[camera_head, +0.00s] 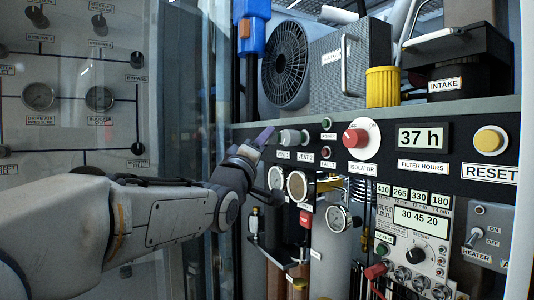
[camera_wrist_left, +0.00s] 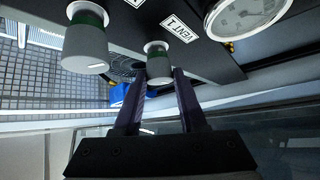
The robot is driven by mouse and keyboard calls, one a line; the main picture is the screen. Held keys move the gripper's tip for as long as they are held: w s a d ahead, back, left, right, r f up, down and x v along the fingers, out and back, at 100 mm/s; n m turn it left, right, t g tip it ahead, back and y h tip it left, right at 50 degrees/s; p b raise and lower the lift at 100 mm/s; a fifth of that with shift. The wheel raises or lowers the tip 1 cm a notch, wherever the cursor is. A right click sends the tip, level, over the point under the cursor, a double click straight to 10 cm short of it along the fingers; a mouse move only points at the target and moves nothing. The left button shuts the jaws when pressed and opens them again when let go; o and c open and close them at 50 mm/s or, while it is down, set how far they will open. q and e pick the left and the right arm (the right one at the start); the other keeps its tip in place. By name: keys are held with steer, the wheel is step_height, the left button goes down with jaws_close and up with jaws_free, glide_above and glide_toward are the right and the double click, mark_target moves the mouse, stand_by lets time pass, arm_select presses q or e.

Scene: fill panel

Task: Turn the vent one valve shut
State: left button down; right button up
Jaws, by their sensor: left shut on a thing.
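The vent one valve is a pale round knob with a green collar (camera_wrist_left: 157,48), next to the VENT 1 label (camera_wrist_left: 180,27) in the left wrist view. My left gripper (camera_wrist_left: 159,78) has its two dark fingers on either side of this knob and is shut on it. In the head view my left gripper (camera_head: 262,138) is at the left end of the black panel strip and hides most of the vent one knob. The vent two knob (camera_head: 290,137) is just to the right; it also shows in the left wrist view (camera_wrist_left: 86,45). My right gripper is out of view.
Right along the strip are small buttons, a red isolator knob (camera_head: 355,138), the filter hours display (camera_head: 423,137) and a yellow reset button (camera_head: 489,140). Round gauges (camera_head: 297,185) hang below the strip. A fan (camera_head: 286,65) and grey box stand above. Glass is at left.

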arm_select(q)
steer(key=shift+f, duration=0.1)
stand_by(0.3)
steer(key=shift+c, duration=2.3)
jaws_free()
steer(key=b+v, duration=0.2)
steer(key=v, duration=0.8)
steer(key=shift+a+f, duration=0.1)
steer(key=shift+f, duration=0.05)
